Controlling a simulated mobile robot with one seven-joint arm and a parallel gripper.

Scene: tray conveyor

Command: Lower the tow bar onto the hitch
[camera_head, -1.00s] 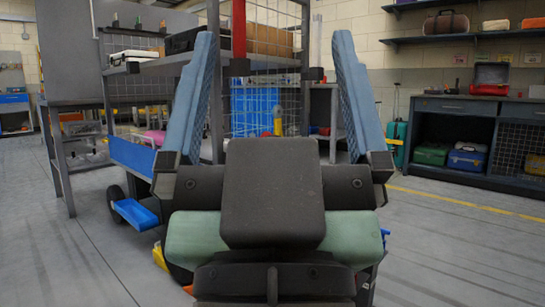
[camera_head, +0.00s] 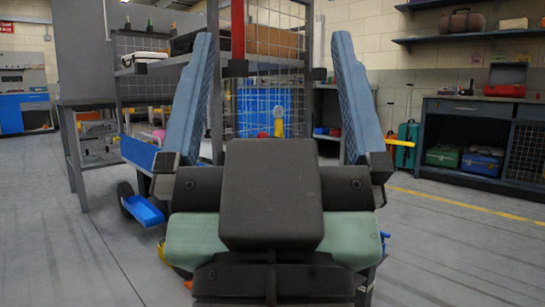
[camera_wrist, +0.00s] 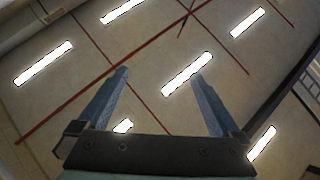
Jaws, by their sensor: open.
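My gripper (camera_head: 273,38) is raised in front of the head camera with its two blue fingers wide apart, pointing up. It is open and nothing is between the fingers. In the wrist view the open fingers (camera_wrist: 161,76) show against the ceiling and its lights. A red upright bar (camera_head: 238,30) stands beyond the fingers, against a grey wire-mesh rack; I cannot tell if it is the tow bar. A blue part (camera_head: 142,210) sits low at the left beside a black wheel (camera_head: 126,199). I cannot make out the hitch; my arm hides much of the floor ahead.
A grey shelf rack (camera_head: 215,90) with boxes stands close ahead and left. A dark workbench (camera_head: 470,115) with toolboxes is at the right, a teal suitcase (camera_head: 408,145) beside it. The grey floor at right, crossed by a yellow line (camera_head: 470,207), is clear.

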